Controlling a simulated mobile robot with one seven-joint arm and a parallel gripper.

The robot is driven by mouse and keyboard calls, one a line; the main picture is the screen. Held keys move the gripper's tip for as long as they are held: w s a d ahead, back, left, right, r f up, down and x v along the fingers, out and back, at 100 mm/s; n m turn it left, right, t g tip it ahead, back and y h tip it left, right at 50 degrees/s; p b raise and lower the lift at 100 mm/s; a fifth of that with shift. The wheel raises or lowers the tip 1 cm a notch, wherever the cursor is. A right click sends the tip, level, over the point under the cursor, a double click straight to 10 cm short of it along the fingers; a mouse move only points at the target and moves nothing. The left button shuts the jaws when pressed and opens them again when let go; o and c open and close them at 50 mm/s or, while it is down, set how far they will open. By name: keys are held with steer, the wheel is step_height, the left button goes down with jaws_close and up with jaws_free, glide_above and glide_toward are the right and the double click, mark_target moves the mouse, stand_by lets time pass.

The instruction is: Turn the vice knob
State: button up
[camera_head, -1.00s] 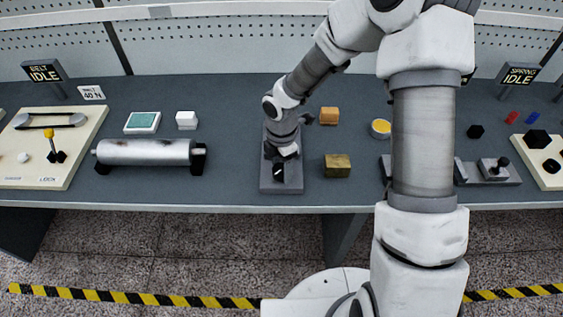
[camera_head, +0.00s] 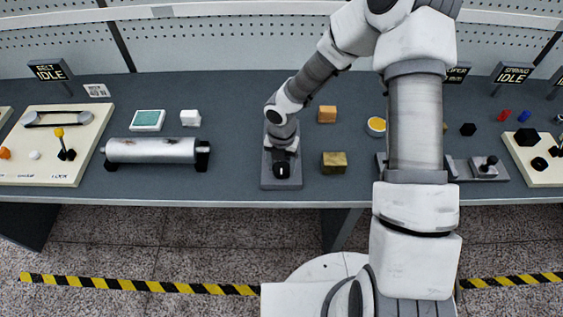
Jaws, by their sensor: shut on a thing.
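The vice (camera_head: 281,184) is a grey block-like fixture standing near the front edge of the bench, left of my arm. Its dark knob (camera_head: 282,170), with a small white mark, shows at the front of the vice. My gripper (camera_head: 281,158) points down over the vice at the knob and is shut on it. The fingers are small and dark here, and my wrist hides the back part of the vice.
A brass block (camera_head: 334,163) and an orange block (camera_head: 327,114) stand close to the right of the vice. A metal cylinder (camera_head: 152,150) on black supports lies to the left. A belt board (camera_head: 47,170) is at the far left. My arm hides part of the right side.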

mark_target(282, 167)
steer(key=shift+n, duration=0.3)
steer(key=o, duration=1.4)
step_height(282, 167, up, 18)
steer(key=shift+f+p, duration=0.25)
steer(key=shift+p, duration=0.65)
